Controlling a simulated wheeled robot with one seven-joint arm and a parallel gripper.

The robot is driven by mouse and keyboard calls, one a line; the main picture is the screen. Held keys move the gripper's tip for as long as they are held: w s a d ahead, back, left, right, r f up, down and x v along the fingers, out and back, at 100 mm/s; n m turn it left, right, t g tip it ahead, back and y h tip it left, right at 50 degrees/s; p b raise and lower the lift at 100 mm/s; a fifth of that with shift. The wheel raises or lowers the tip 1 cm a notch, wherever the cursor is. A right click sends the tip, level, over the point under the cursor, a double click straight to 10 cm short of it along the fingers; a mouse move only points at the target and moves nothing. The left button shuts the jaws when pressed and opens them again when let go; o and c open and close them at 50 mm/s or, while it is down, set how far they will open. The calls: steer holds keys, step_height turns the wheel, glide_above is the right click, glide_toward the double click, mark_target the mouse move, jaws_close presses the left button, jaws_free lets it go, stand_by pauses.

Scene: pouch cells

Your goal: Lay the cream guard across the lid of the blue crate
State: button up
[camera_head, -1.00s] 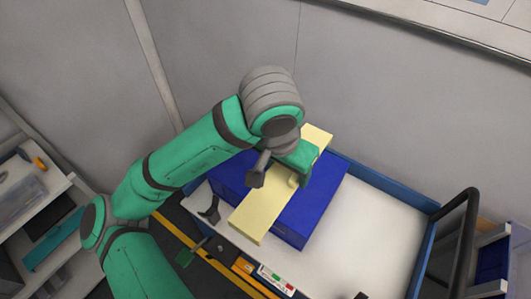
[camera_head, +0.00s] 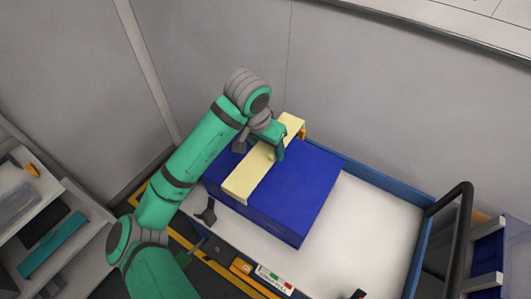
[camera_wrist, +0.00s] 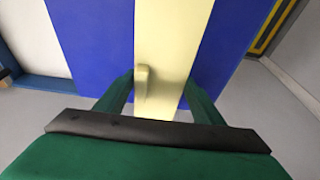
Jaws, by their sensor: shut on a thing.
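The cream guard (camera_head: 255,171) is a long pale strip with a small raised knob, spanning the blue crate (camera_head: 308,182) near the left part of its lid. In the head view I cannot tell whether it touches the lid or hangs just above it. My gripper (camera_head: 274,143) is shut on the guard toward its far end. In the wrist view the fingers (camera_wrist: 160,82) sit on both sides of the guard (camera_wrist: 172,40), with blue lid (camera_wrist: 95,35) showing to either side. My wrist hides part of the guard.
The crate stands in a white-floored cart (camera_head: 375,225) with blue rims and a black handle (camera_head: 462,225). Small tools and a marker tray (camera_head: 274,279) lie along the near edge. A wall stands behind. Shelves (camera_head: 50,240) are at the left. The cart's right side is clear.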

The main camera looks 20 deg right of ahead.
mark_target(264, 151)
steer(key=x, duration=0.3)
steer(key=shift+a+f, duration=0.2)
steer(key=shift+a, duration=0.15)
steer(key=shift+f, duration=0.25)
steer(key=shift+f, duration=0.6)
steer(key=o, duration=1.1)
steer(key=v, duration=1.3)
steer(key=shift+w+d+r, duration=0.1)
steer(key=shift+d, duration=0.05)
